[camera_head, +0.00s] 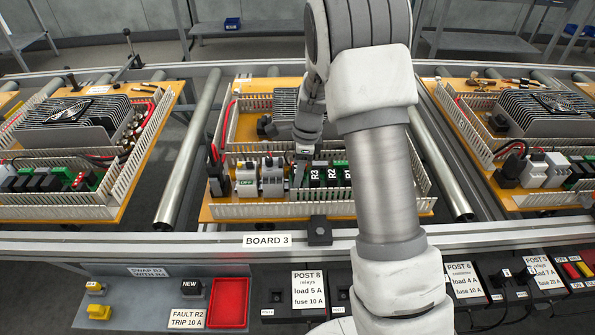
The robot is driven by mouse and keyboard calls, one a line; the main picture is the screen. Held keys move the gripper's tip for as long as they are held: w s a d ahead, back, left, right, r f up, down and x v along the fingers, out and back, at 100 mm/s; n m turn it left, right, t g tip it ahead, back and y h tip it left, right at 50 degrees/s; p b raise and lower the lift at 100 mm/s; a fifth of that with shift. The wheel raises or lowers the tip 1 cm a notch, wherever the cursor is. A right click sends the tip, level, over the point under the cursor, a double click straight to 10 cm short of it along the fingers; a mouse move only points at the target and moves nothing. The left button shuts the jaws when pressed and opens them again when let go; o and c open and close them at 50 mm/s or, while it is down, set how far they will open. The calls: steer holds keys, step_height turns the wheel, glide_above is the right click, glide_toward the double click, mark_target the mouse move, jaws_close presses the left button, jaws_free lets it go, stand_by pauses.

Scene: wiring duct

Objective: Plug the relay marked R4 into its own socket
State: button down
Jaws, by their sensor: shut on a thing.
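My gripper (302,158) points down over the row of relays on the middle board (225,211), just left of the relay marked R3 (315,172). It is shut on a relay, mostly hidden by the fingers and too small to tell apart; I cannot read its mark. The relay marked R2 (346,176) stands to the right of R3, with another dark relay between them. I cannot tell whether the held relay touches a socket. No R4 mark is readable on the board, and the socket under the gripper is hidden.
White slotted duct (262,211) walls surround the relay row. Light grey modules (272,178) stand left of the gripper. My arm covers the board's right part. In front are a red tray (228,302), a dark block labelled NEW (192,288) and a yellow block (99,312).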

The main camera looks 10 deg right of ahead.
steer(key=shift+f, duration=1.05)
stand_by(1.9)
steer(key=shift+c, duration=2.2)
jaws_free()
steer(key=shift+r, duration=0.1)
steer(key=shift+r+p, duration=2.1)
steer(key=shift+r, duration=0.35)
steer(key=o, duration=0.4)
steer(key=shift+o, duration=0.2)
